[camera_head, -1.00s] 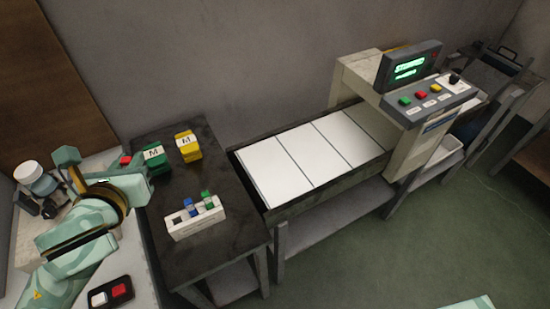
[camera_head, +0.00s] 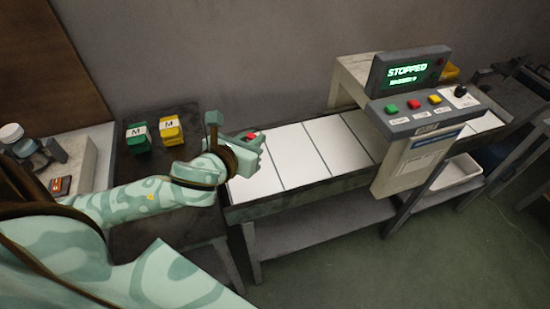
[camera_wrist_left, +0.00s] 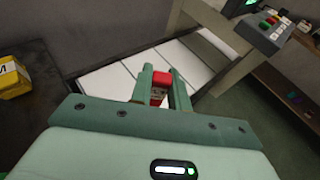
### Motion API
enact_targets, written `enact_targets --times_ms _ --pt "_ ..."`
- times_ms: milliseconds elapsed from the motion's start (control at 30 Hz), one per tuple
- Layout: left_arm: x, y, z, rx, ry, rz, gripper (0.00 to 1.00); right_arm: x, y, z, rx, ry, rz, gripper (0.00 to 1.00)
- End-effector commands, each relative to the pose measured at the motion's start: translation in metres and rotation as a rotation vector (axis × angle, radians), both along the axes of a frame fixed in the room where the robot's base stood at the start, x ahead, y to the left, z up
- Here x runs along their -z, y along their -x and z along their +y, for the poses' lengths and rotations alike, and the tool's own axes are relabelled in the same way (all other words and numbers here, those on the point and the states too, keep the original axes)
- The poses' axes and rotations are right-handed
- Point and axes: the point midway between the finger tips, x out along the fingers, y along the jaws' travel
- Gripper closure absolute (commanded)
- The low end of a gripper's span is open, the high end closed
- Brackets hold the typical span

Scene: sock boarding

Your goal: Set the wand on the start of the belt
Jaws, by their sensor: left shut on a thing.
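The belt (camera_head: 298,152) runs in white segments from its left end toward the machine. My left gripper (camera_head: 250,143) is above the left end of the belt. It is shut on the wand, whose red end (camera_head: 250,136) shows at the fingertips. In the left wrist view the red wand (camera_wrist_left: 159,81) sits between the two green fingers of my left gripper (camera_wrist_left: 159,88), with white belt segments (camera_wrist_left: 108,83) beyond. The wand's lower part is hidden, and I cannot tell whether it touches the belt. My right gripper is not seen.
A machine with a control panel (camera_head: 430,109) and a green display reading STOPPED (camera_head: 408,71) stands over the belt. A green box (camera_head: 138,137) and a yellow box (camera_head: 171,130) stand on the dark table at left. A white tray (camera_head: 459,170) lies below the machine.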

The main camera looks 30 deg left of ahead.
Motion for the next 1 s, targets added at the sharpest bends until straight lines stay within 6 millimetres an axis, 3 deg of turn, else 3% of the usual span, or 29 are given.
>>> enact_targets --times_ms 200,333,500,767,1000 --pt "0.030 -0.046 0.021 -0.003 0.001 -0.006 1.00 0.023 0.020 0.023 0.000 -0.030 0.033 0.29" --pt "0.049 -0.083 0.032 -0.003 0.003 -0.003 1.00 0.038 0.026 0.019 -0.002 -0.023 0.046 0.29" --pt "0.084 -0.110 0.040 -0.002 0.002 0.001 1.00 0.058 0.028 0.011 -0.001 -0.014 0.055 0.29" --pt "0.099 -0.125 0.044 0.000 0.002 -0.002 1.00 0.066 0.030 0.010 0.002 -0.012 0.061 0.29" --pt "0.138 -0.129 0.045 0.001 0.003 0.003 1.00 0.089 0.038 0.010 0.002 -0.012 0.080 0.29"
